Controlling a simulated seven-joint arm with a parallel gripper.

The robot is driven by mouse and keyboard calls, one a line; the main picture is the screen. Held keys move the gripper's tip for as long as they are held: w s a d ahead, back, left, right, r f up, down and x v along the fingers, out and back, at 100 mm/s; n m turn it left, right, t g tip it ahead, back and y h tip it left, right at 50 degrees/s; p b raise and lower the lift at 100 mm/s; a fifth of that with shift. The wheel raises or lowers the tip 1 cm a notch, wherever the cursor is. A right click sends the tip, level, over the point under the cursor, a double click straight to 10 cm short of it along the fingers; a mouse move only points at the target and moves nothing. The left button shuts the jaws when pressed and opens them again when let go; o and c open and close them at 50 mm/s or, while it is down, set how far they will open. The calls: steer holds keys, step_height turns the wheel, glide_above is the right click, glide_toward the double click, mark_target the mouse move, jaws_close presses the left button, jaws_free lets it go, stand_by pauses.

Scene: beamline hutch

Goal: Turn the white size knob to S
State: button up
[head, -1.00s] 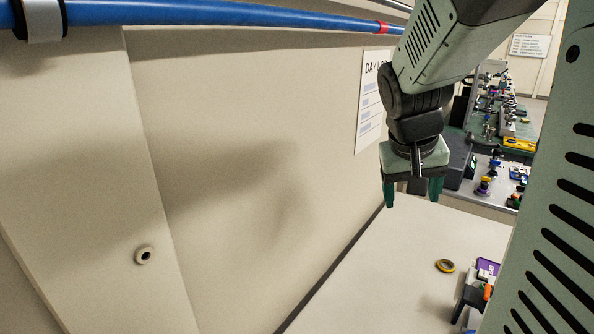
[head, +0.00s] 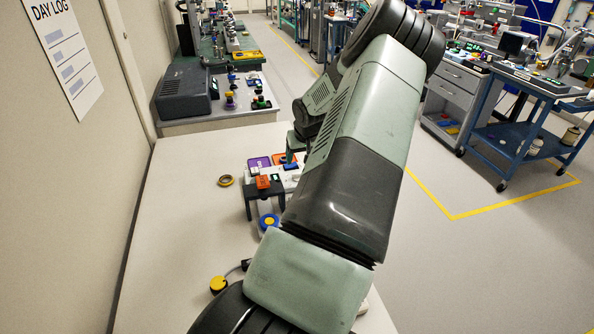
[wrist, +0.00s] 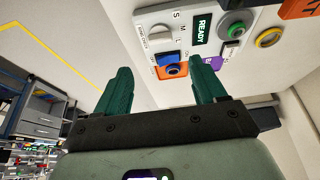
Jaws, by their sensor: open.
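The white size knob (wrist: 160,33) sits on a pale panel (wrist: 148,17) at the top of the wrist view, beside the letters S, M and L. I cannot make out which letter it points to. My gripper (wrist: 163,68) is open and empty, its two green fingers apart, with the panel beyond their tips. In the head view my gripper (head: 291,150) is partly hidden behind my arm, over the panel's far end. The knob is not visible there.
On the panel are a blue rocker (wrist: 170,58), a green READY display (wrist: 202,28) and a green button (wrist: 237,30). A yellow tape ring (head: 226,180) and a yellow button (head: 217,284) lie on the table (head: 170,230). The table's left side is mostly clear.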

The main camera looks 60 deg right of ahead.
glide_toward(298, 170)
steer(key=f, duration=0.1)
steer(key=a+f, duration=0.1)
steer(key=f, duration=0.3)
steer(key=shift+a, duration=0.4)
steer(key=c, duration=1.1)
steer(key=shift+o, duration=0.2)
steer(key=shift+n, duration=0.3)
steer(key=shift+s+d+n+t+y, duration=0.1)
steer(key=shift+n+t+y, duration=0.35)
steer(key=shift+n, duration=0.75)
steer(key=shift+n+y, duration=0.95)
steer(key=shift+n, duration=1.55)
steer(key=o, duration=1.1)
steer(key=shift+t, duration=0.25)
steer(key=shift+c, duration=0.2)
